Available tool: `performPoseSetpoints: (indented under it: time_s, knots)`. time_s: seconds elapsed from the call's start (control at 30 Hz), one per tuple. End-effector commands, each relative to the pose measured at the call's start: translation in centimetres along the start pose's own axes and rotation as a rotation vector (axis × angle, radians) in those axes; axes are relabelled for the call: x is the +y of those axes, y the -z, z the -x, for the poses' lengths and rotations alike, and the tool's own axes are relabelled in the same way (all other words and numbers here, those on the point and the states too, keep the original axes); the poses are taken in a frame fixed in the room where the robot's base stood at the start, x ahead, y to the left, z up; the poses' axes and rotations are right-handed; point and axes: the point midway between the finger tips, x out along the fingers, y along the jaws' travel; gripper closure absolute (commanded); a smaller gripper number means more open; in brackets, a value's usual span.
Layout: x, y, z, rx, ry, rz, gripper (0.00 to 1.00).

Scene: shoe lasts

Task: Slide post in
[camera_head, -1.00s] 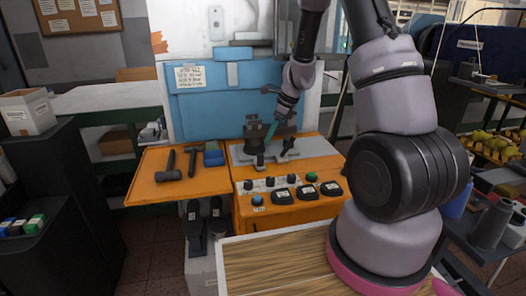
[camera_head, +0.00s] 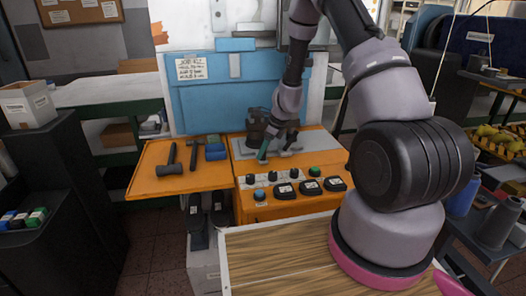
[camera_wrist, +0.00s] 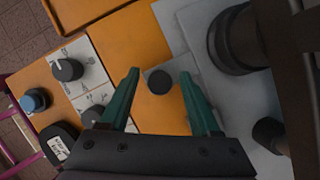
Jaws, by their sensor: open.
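A dark round post (camera_wrist: 159,82), seen end-on in the wrist view, stands on a grey tab (camera_wrist: 182,66) at the edge of the orange bench top. My gripper (camera_wrist: 160,73) is open, with one green finger on each side of the post and a visible gap on both sides. I cannot tell how far the fingertips are above the tab. In the head view my gripper (camera_head: 264,153) is low over the front of the grey plate (camera_head: 243,149) and hides the post. A larger dark cylindrical fixture (camera_head: 256,122) stands behind it.
The orange control panel (camera_head: 249,212) with knobs and buttons lies just in front. Two dark hammers (camera_head: 170,158) and a blue block (camera_head: 215,151) lie to the left. A blue panel (camera_head: 200,103) closes the back. The smaller dark cylinder (camera_wrist: 270,133) is close on the right.

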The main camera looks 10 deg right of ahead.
Motion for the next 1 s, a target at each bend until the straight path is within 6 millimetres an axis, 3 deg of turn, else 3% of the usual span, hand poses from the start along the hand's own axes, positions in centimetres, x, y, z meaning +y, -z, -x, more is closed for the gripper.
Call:
performPoseSetpoints:
  time_s: [0.33, 0.5, 1.0]
  knots:
    - [-0.01, 0.00, -0.41, 0.000, 0.001, 0.000, 0.36]
    - [0.00, -0.01, -0.40, 0.000, 0.000, 0.000, 1.00]
    - [-0.01, -0.01, -0.39, 0.000, 0.001, 0.000, 1.00]
